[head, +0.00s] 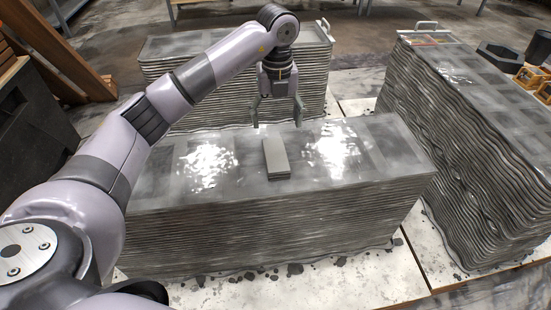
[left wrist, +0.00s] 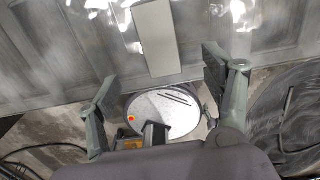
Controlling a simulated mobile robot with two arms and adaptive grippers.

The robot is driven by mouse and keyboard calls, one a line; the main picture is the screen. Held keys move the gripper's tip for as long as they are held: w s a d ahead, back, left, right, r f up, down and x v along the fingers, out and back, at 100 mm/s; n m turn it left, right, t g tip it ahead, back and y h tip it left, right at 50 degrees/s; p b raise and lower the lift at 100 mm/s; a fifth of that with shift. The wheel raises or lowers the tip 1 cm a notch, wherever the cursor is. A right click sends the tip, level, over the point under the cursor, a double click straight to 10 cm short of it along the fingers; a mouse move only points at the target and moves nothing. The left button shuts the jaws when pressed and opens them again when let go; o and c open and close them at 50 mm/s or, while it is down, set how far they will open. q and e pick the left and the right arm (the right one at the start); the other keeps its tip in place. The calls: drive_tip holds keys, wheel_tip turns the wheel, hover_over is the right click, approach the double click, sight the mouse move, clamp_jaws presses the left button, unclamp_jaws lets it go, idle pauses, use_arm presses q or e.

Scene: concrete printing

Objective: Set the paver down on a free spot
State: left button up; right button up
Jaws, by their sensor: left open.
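The paver (head: 276,158) is a grey rectangular block lying flat on top of the middle layered concrete block (head: 365,190). It also shows in the left wrist view (left wrist: 157,40), at the top centre. My left gripper (head: 277,122) is open and empty, just above and behind the paver in the head view. In the left wrist view its two fingers (left wrist: 162,85) are spread wide, with the near end of the paver between and beyond them. Nothing touches the paver except the top under it. My right gripper does not show in either view.
Bare, shiny top surface lies left and right of the paver. Another layered block (head: 320,75) stands behind, and a third (head: 480,140) at the right. Wooden moulds (head: 530,77) and a black hexagonal piece (head: 499,54) sit at the far right. Crumbs lie along the front base.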

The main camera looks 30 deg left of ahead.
sight(276, 154)
use_arm(q)
wheel_tip(276, 154, down, 8)
drive_tip(key=shift+r+b, duration=0.1)
drive_tip(key=shift+b, duration=0.2)
drive_tip(key=f, duration=0.4)
drive_tip(key=shift+s+a+f+b, duration=0.1)
drive_tip(key=shift+s+f+b, duration=0.1)
drive_tip(key=shift+f+b, duration=0.15)
drive_tip(key=shift+f, duration=0.2)
drive_tip(key=c, duration=0.4)
drive_tip(key=shift+r, duration=0.1)
clamp_jaws()
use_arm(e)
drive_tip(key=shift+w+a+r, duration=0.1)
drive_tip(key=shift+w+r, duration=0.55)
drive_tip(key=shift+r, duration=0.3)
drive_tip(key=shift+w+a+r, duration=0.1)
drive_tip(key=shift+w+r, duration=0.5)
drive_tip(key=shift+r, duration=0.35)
